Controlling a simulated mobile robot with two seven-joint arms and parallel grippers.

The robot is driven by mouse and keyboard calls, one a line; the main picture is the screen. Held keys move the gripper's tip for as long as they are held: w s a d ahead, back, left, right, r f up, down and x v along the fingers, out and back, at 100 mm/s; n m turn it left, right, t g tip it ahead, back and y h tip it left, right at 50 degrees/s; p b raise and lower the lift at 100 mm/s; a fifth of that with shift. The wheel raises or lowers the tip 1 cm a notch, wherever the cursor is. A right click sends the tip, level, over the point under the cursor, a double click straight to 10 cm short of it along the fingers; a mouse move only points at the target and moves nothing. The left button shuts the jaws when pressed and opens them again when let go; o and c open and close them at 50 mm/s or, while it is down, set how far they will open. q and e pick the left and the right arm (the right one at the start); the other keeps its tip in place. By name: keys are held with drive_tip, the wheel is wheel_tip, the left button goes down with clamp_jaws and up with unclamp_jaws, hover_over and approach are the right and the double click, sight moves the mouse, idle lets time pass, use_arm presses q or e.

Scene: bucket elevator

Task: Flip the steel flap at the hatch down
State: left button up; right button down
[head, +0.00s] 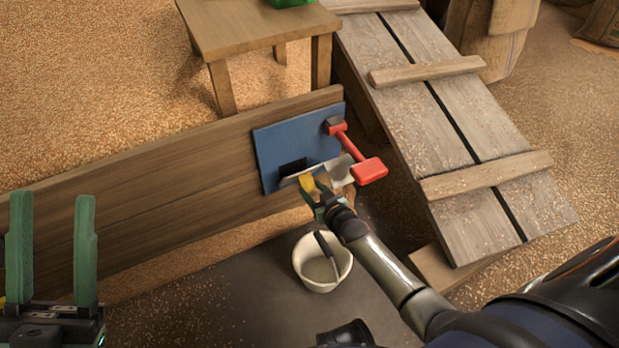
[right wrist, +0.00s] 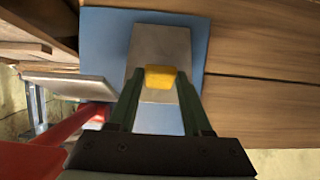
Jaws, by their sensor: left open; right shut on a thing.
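The blue hatch panel (head: 290,142) is fixed on the wooden board wall, with a dark opening (head: 293,167) low in it. The steel flap (head: 288,181) shows as a thin pale strip below the opening. In the right wrist view the flap (right wrist: 160,45) is a grey plate in front of the blue panel. A yellow tab (right wrist: 160,77) is at its edge. My right gripper (head: 313,190) is shut on this yellow tab, and its fingers frame it in the wrist view. My left gripper (head: 48,250) is open and empty at the far left, away from the hatch.
A red lever (head: 368,171) is right of the flap, beside a pale metal plate (head: 338,168). A white bucket (head: 309,275) stands below the hatch. A wooden ramp (head: 460,150) is on the right, and a wooden table (head: 250,30) stands behind the wall.

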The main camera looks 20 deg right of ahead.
drive_tip(key=shift+s+f, duration=0.35)
drive_tip(key=shift+f, duration=0.25)
drive_tip(key=shift+s+f, duration=0.35)
drive_tip(key=shift+f, duration=0.25)
drive_tip(key=c, duration=0.6)
unclamp_jaws()
drive_tip(key=shift+w, duration=0.1)
drive_tip(key=shift+o, duration=1.4)
drive_tip(key=shift+w+r, duration=0.1)
drive_tip(key=shift+r, duration=0.05)
use_arm(q)
drive_tip(key=shift+w, duration=0.1)
use_arm(e)
drive_tip(key=shift+r, duration=0.1)
use_arm(q)
wheel_tip(320, 180, up, 6)
drive_tip(key=m+p, duration=0.1)
drive_tip(key=p, duration=0.5)
drive_tip(key=shift+a+r, duration=0.25)
drive_tip(key=shift+a, duration=0.05)
use_arm(e)
drive_tip(key=v, duration=1.2)
drive_tip(key=shift+s, duration=0.25)
